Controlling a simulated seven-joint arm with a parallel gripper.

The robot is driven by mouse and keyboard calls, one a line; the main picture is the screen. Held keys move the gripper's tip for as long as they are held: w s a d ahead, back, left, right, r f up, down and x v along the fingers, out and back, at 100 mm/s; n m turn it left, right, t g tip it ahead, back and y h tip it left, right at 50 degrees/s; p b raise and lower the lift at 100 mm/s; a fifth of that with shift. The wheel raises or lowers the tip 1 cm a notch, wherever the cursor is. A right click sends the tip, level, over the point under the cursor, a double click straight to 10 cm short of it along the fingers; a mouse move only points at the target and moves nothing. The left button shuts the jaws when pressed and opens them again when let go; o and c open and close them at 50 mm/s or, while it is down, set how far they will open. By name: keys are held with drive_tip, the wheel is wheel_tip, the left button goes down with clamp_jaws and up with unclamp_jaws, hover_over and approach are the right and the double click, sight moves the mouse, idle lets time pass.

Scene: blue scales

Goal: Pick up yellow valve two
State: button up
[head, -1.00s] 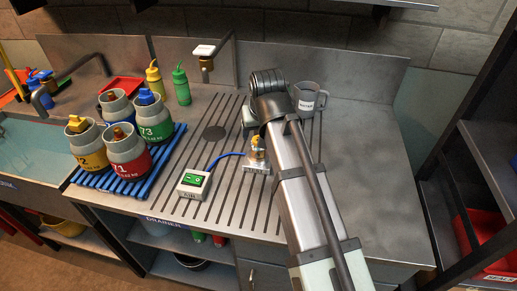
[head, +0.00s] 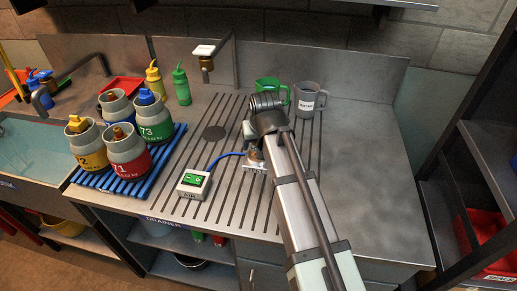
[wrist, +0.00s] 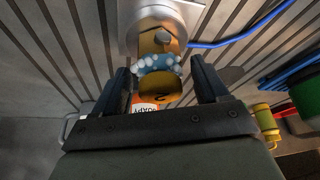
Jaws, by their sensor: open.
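In the wrist view, a yellow-brass valve (wrist: 160,90) marked with what looks like a 2 stands on a round metal scale plate (wrist: 188,14). A band of bluish-white foam or beads surrounds its middle. My gripper (wrist: 160,68) is open, with one finger on each side of the valve; contact cannot be told. In the head view my gripper (head: 250,138) is low over the small scale (head: 254,166) and hides most of the valve.
A blue cable runs from the scale to a display box (head: 194,184). Several valved cylinders stand on a blue rack (head: 103,183) at left. A grey mug (head: 308,98) and a green mug (head: 268,84) stand behind my arm. The right worktop is clear.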

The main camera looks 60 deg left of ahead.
drive_tip(key=shift+c, duration=0.4)
drive_tip(key=c, duration=1.2)
drive_tip(key=shift+c, duration=0.3)
drive_tip(key=shift+r, duration=0.1)
